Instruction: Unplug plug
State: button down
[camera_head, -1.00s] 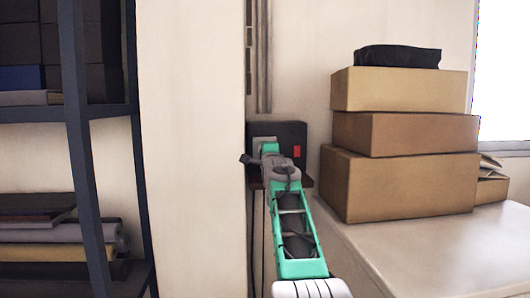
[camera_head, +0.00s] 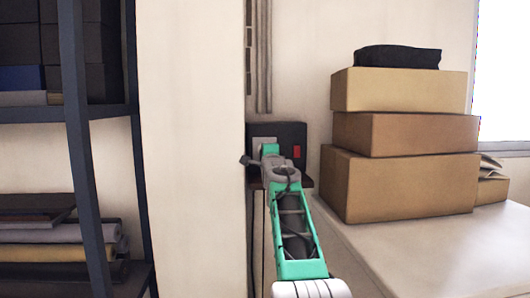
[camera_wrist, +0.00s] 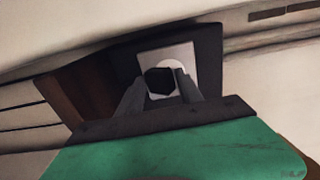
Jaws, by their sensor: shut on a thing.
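The plug (camera_wrist: 160,80) is a dark, many-sided piece between my gripper's two fingers in the wrist view. Behind it is a light socket plate (camera_wrist: 186,56) with a pale round socket, mounted on a dark box. My gripper (camera_wrist: 161,94) is shut on the plug in front of the plate; I cannot tell whether the plug is still seated. In the head view the dark box (camera_head: 291,132) with a red switch (camera_head: 297,152) is on the wall, and the socket plate (camera_head: 262,142) shows above my arm. My arm hides the plug there.
Several stacked cardboard boxes (camera_head: 400,184) stand on a white counter (camera_head: 440,240) to the right. A pale wall column (camera_head: 190,150) is just left of the dark box. A dark shelf rack (camera_head: 85,150) stands at the far left.

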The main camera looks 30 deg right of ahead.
jog(key=c, duration=1.1)
grip_release()
jog(key=shift+s+a+r, duration=0.1)
jog(key=shift+r, duration=0.6)
jog(key=o, duration=0.4)
jog(key=shift+f, duration=0.15)
jog(key=shift+o, duration=0.5)
jog(key=shift+f, duration=0.2)
jog(key=shift+f, duration=0.1)
jog(key=shift+s+a+f+b, duration=0.15)
jog(key=shift+s+b, duration=0.15)
jog(key=shift+b, duration=0.25)
jog(key=b+v, duration=0.3)
jog(key=v, duration=0.4)
jog(key=shift+b, duration=0.35)
